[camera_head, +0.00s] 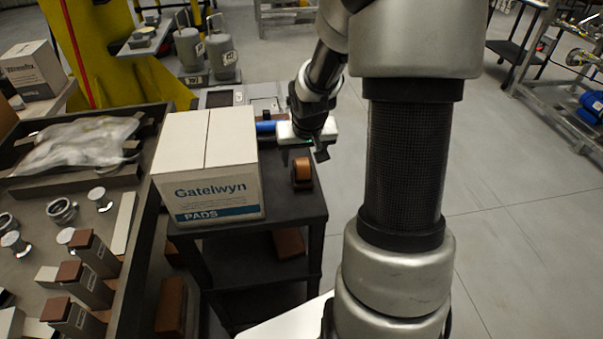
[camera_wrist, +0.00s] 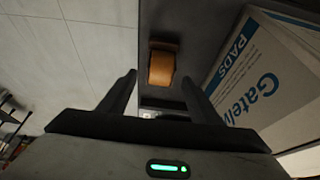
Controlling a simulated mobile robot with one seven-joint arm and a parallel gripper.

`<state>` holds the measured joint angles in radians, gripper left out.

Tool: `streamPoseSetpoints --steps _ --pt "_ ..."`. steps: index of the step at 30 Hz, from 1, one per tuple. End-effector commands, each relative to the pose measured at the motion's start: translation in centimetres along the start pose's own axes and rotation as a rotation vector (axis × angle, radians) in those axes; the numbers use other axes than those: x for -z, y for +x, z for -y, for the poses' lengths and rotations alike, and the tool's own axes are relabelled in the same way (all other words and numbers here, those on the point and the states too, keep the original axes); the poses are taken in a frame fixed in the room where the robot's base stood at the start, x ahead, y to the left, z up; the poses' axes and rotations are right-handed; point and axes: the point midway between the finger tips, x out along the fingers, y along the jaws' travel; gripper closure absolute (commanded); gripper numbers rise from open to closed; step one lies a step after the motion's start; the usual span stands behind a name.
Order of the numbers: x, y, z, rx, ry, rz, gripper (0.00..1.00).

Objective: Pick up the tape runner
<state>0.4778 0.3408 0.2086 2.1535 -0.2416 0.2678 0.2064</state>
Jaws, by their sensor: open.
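The tape runner (camera_head: 303,172), a small orange-brown roll with a dark body, lies on the top of a dark cart (camera_head: 290,210), close to its right edge. In the wrist view the tape runner (camera_wrist: 161,66) shows beyond and between my two fingertips. My gripper (camera_head: 318,153) is above the cart top, near the tape runner; its fingers (camera_wrist: 159,79) are apart with nothing between them. The gap between fingers and tape runner is hard to judge.
A white Gatelwyn Pads box (camera_head: 207,165) stands on the cart just left of the tape runner; it also shows in the wrist view (camera_wrist: 255,75). A blue item (camera_head: 265,127) lies behind. A tray of metal parts (camera_head: 120,245) is at left. Open floor (camera_head: 510,200) lies right.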

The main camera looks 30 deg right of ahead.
Motion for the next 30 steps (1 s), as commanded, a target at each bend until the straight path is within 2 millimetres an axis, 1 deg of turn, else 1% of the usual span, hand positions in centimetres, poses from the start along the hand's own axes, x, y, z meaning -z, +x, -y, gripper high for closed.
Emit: streamPoseSetpoints --steps 1,3,5,8,13,14,15,22,23,30 --pt "-0.3 1.1 0.0 0.000 -0.002 0.004 0.42" --pt "-0.2 2.0 0.0 0.001 0.000 0.002 0.42" --pt "-0.1 2.4 0.0 0.000 -0.002 0.001 0.42" --pt "-0.1 2.8 0.0 0.000 -0.002 0.001 0.42" --pt "-0.1 2.7 0.0 0.000 -0.001 0.000 0.42" --pt "-0.1 2.7 0.0 0.000 -0.001 0.000 0.44" --pt "-0.1 2.7 0.0 0.000 -0.001 0.000 0.51" --pt "-0.1 2.7 0.0 0.000 -0.001 0.000 0.89" --pt "-0.1 2.7 0.0 0.000 -0.001 -0.001 0.92" --pt "0.1 2.4 0.0 0.000 -0.001 -0.002 0.92"
